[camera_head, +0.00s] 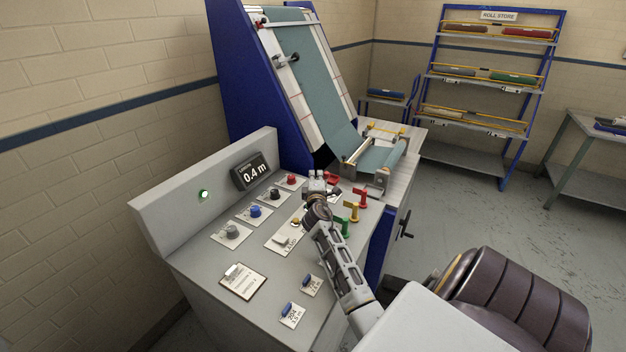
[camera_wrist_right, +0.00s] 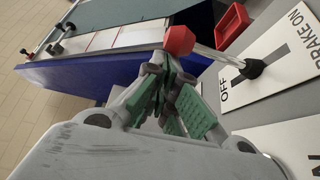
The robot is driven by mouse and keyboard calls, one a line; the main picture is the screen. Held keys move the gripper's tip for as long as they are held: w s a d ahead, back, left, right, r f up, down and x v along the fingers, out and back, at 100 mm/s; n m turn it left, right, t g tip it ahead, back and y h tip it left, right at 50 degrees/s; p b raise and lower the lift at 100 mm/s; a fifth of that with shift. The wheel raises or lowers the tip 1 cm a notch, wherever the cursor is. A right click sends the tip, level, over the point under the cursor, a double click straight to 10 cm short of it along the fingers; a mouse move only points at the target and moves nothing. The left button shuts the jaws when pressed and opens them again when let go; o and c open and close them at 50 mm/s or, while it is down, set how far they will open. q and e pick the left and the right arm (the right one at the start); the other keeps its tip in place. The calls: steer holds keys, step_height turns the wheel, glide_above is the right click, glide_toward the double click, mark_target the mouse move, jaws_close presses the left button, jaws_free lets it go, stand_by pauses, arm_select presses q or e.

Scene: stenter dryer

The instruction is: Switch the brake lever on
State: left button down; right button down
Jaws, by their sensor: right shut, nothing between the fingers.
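The brake lever shows in the right wrist view as a red faceted knob (camera_wrist_right: 179,41) on a metal rod rising from a black boot (camera_wrist_right: 253,68). The boot sits in a slot of a white plate (camera_wrist_right: 268,88) lettered "OFF" and "BRAKE ON". The rod leans to the OFF side. My right gripper (camera_wrist_right: 172,72) is shut and empty, its green-padded fingers close beside the knob; I cannot tell whether they touch. In the head view my right gripper (camera_head: 318,177) is over the far part of the console and hides most of the lever. My left gripper is not in view.
The console (camera_head: 190,265) carries several coloured knobs, a 0.4 m display (camera_head: 252,172) and a clipboard (camera_head: 243,281). Green, yellow and red handles (camera_head: 353,210) stand just right of my right gripper. A red tray (camera_wrist_right: 233,24) lies near the lever. The fabric machine (camera_head: 240,90) rises behind.

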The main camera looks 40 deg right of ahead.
steer(key=shift+s+d, duration=0.1)
steer(key=shift+s, duration=0.25)
steer(key=shift+s+d+r, duration=0.1)
steer(key=shift+s+d, duration=0.05)
steer(key=shift+s, duration=0.2)
steer(key=shift+s+d, duration=0.1)
steer(key=shift+s, duration=0.25)
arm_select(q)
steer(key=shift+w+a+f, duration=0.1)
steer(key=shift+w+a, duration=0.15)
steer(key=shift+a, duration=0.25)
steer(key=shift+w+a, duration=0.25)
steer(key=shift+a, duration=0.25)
arm_select(e)
steer(key=shift+s, duration=0.2)
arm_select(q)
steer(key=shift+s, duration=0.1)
